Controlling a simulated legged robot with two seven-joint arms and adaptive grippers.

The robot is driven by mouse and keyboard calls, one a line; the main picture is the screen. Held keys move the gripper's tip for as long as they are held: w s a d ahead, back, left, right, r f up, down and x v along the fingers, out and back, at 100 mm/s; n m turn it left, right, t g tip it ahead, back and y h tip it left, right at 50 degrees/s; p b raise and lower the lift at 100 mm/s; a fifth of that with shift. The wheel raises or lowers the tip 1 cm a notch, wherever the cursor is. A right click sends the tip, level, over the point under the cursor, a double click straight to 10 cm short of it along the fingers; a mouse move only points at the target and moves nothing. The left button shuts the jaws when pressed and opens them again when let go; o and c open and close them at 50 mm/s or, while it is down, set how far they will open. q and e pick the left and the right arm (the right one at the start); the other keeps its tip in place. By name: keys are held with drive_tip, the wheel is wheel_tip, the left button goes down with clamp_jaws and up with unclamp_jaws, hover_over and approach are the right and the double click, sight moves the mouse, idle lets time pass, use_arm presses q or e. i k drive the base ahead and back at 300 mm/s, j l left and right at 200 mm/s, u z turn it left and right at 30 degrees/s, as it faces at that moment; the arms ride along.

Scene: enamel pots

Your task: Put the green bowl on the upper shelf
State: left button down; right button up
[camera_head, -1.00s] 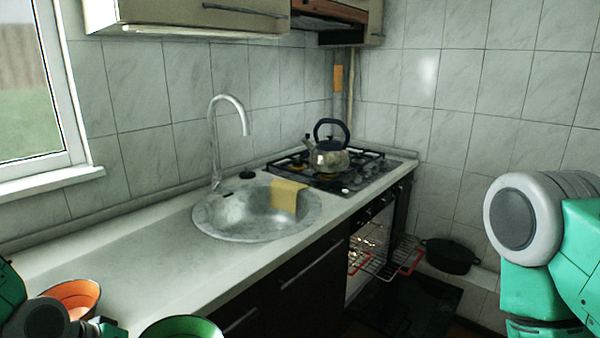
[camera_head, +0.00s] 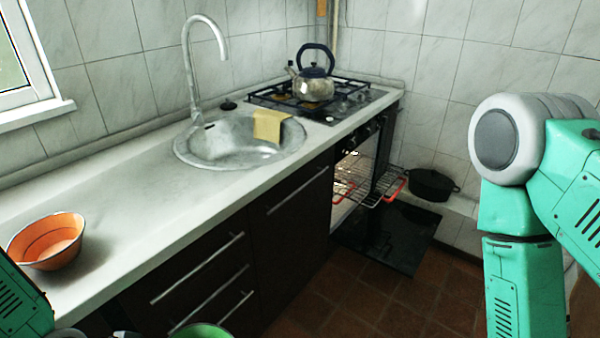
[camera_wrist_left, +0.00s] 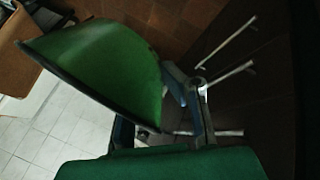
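The green bowl (camera_head: 203,331) shows only as a rim at the bottom edge of the head view, in front of the dark drawers. In the left wrist view the green bowl (camera_wrist_left: 105,70) is large and tilted, off the counter with floor behind it. My left gripper (camera_wrist_left: 185,100) is at the bowl's edge and appears shut on its wall; the exact contact is partly hidden. My right arm is at the right of the head view, but its gripper is out of frame. No upper shelf shows now.
An orange bowl (camera_head: 48,242) stands on the left of the white counter (camera_head: 120,195). The sink (camera_head: 235,145) with its tall tap (camera_head: 192,60) is beyond. A kettle (camera_head: 314,82) stands on the stove. The oven is open with its rack (camera_head: 370,190) out. A black pot (camera_head: 431,184) is at the right.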

sight(368, 178)
drive_tip(key=i+l+z, duration=0.2)
drive_tip(key=z, duration=0.2)
drive_tip(key=i+l+z, duration=0.1)
drive_tip(key=i+z, duration=0.15)
drive_tip(key=z, duration=0.15)
drive_tip(key=i+j+z, duration=0.1)
drive_tip(key=i+z, duration=0.25)
drive_tip(key=i, duration=1.7)
